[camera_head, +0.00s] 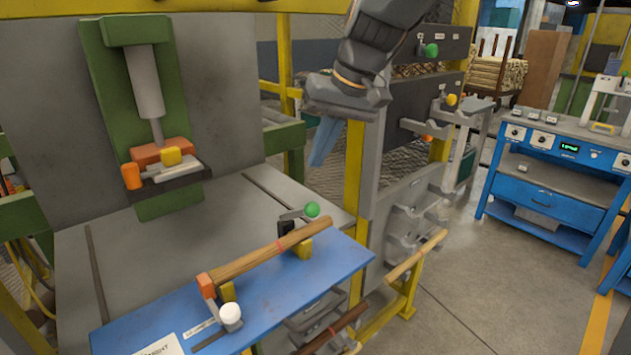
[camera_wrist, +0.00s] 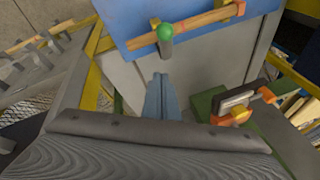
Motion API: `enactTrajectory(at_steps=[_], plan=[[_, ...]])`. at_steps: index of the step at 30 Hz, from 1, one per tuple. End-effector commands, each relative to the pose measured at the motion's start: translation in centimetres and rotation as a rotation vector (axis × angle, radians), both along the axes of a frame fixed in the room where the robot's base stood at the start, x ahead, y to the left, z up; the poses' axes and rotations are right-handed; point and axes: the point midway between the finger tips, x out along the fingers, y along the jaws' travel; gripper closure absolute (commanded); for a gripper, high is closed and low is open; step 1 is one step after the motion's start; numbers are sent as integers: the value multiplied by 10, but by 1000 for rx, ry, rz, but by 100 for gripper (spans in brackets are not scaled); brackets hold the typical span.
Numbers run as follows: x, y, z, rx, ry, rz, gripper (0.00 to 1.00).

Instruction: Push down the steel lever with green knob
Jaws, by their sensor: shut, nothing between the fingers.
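The steel lever (camera_head: 293,215) with a green knob (camera_head: 312,209) stands at the far edge of the blue plate (camera_head: 325,262), beside a wooden bar. The lever arm is roughly level and points right. My gripper (camera_head: 317,162) has blue fingers, pointing down, above and apart from the knob. In the wrist view my gripper (camera_wrist: 161,76) is shut and empty. A second green knob (camera_head: 431,50) sits on a dark panel at the upper right.
The turned wooden bar (camera_head: 265,253) rests on yellow supports, with a white knob (camera_head: 230,315) at its near end. A green press (camera_head: 150,90) with an orange knob stands at left. A yellow post (camera_head: 353,180) stands just right of my gripper. A blue bench (camera_head: 550,165) is at right.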

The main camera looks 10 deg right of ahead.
Motion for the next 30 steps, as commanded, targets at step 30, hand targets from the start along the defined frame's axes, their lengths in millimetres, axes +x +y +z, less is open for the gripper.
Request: enactTrajectory(at_steps=[30], plan=[[-24, 10, -59, -1, -1, -5, 100]])
